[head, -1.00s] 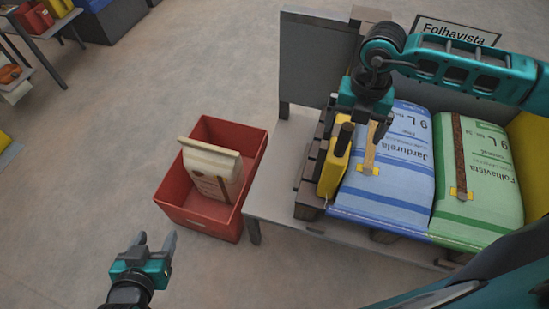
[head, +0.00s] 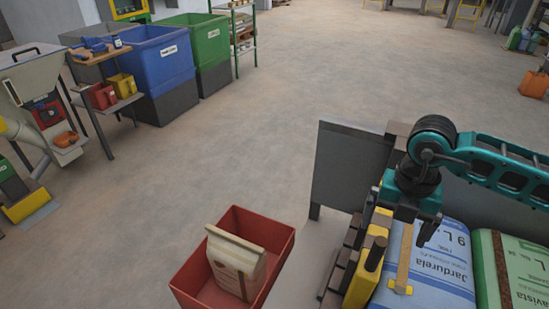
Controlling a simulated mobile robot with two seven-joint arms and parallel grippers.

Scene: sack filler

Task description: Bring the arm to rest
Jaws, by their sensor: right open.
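My right gripper (head: 405,222) is open and points down from my teal right arm (head: 500,165). It hangs above the left edge of the blue Jardurela sack (head: 440,275), beside a yellow tool with a dark handle (head: 366,268). I cannot tell whether a finger touches the tool. The jaws appear to hold nothing. My left gripper is out of the picture.
A red crate (head: 279,262) with a cream bag (head: 235,262) stands left of the bench. A grey panel (head: 345,170) rises behind the bench. A green sack (head: 515,270) lies at right. Blue (head: 160,62) and green (head: 208,45) bins stand far left. The middle floor is clear.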

